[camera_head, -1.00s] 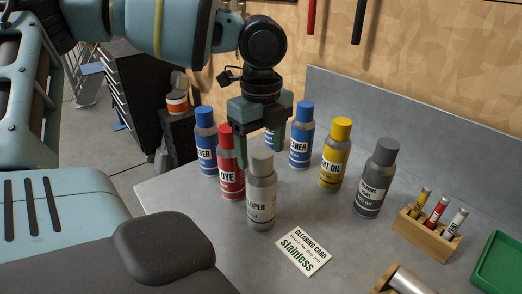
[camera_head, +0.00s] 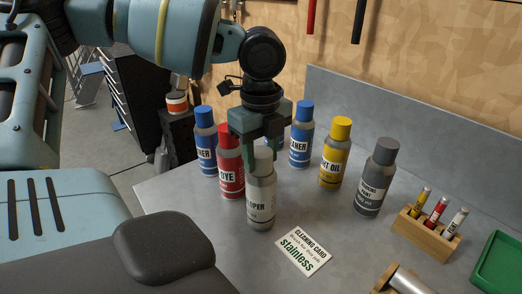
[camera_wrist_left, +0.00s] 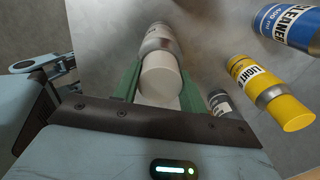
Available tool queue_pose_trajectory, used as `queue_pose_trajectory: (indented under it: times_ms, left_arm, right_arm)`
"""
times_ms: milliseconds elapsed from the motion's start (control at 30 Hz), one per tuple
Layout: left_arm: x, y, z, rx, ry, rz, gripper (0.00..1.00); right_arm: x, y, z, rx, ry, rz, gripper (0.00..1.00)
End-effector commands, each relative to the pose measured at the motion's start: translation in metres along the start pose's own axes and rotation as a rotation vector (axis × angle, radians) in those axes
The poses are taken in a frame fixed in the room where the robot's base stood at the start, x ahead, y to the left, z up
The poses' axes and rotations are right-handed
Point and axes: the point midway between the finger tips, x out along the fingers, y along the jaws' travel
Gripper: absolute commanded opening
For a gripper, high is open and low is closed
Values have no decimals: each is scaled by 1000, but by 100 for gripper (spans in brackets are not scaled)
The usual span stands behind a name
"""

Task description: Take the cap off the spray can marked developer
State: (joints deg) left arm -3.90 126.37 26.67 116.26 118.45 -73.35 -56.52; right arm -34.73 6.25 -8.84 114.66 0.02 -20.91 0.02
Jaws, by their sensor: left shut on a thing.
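The developer can (camera_head: 261,198) is grey with a white label, of which "OPER" shows in the head view. It stands upright on the bench. Its whitish cap (camera_head: 263,161) sits on top, partly hidden by my gripper. My left gripper (camera_head: 263,154) points down over the can, shut on the cap with a finger on either side. In the left wrist view, the pale cap (camera_wrist_left: 160,80) is between the green fingers, in line with the can body (camera_wrist_left: 157,38). My right gripper is not in view.
A red dye can (camera_head: 230,178) stands close at the left. Blue cleaner cans (camera_head: 206,150), a yellow light oil can (camera_head: 335,160) and a dark grey can (camera_head: 374,185) stand around. A cleaning card (camera_head: 302,251) lies in front. A wooden marker rack (camera_head: 426,236) is at right.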

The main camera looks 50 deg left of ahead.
Motion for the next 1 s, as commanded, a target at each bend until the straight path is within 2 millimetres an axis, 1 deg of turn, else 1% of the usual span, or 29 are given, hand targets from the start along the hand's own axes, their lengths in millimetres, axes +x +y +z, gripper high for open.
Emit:
queue_pose_trajectory:
  times_ms: [167,267,433,667,900,1000]
  left_arm:
    - [-5,0,0,-1,-1,-2,21]
    - [-13,-1,0,-1,0,-3,21]
    - [-37,-1,0,-1,0,-4,21]
    - [-38,18,-44,6,-3,2,21]
    - [-43,41,-97,6,-4,2,21]
    - [-46,48,-115,4,-4,1,21]
  right_arm:
    - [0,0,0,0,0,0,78]
    - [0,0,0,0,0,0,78]
    - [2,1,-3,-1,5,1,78]
    - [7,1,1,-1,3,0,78]
    - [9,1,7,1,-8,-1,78]
    - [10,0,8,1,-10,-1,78]
